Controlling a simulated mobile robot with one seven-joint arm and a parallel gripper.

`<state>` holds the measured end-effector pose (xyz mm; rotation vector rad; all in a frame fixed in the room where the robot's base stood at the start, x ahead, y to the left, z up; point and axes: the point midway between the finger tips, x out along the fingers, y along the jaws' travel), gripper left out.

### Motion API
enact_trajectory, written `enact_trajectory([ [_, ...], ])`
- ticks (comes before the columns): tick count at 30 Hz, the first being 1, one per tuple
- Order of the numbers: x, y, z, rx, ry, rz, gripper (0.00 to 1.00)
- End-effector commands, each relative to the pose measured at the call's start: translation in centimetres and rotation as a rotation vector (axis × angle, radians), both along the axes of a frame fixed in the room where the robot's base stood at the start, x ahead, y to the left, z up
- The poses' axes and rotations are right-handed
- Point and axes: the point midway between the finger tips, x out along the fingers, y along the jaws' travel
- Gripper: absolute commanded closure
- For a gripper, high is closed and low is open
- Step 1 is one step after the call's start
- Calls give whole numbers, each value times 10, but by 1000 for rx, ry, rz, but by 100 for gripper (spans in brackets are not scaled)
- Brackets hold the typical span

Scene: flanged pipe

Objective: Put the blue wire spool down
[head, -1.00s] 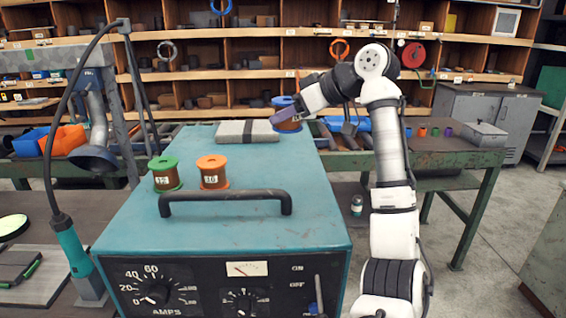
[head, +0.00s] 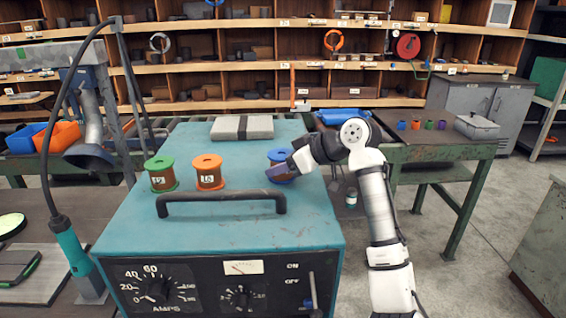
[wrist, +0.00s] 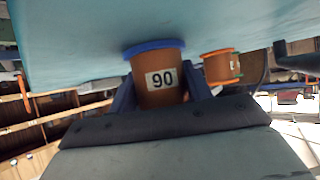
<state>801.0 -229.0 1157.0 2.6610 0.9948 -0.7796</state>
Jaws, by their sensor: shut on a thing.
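The blue wire spool (head: 279,155) has blue flanges and a copper-brown body. It is upright at the right side of the teal machine top, right of the orange spool. My gripper (head: 281,169) is shut on it from the right. In the wrist view, the blue spool (wrist: 160,80) shows a "90" label between the two fingers of my gripper (wrist: 161,92). Its blue flange is at the teal surface; I cannot tell for sure whether it touches.
The teal machine (head: 235,215) has a black handle (head: 222,200) near its front. A green spool (head: 161,174) and an orange spool (head: 208,172) stand behind the handle. A grey block (head: 242,127) lies at the back. Teal surface is free between block and spools.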

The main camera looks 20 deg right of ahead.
Motion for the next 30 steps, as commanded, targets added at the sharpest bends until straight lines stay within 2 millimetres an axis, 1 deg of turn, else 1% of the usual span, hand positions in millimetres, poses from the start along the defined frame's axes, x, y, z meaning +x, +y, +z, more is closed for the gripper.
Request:
enact_trajectory([
  [3,0,0,2,0,-4,0,98],
  [6,0,0,0,1,-3,0,98],
  [7,0,0,-2,0,0,0,49],
  [12,0,0,-1,0,0,0,29],
  [23,-2,-3,2,1,-1,-1,29],
  [26,-11,-10,7,1,-2,-2,29],
  [30,-29,-26,22,-1,-3,-2,29],
])
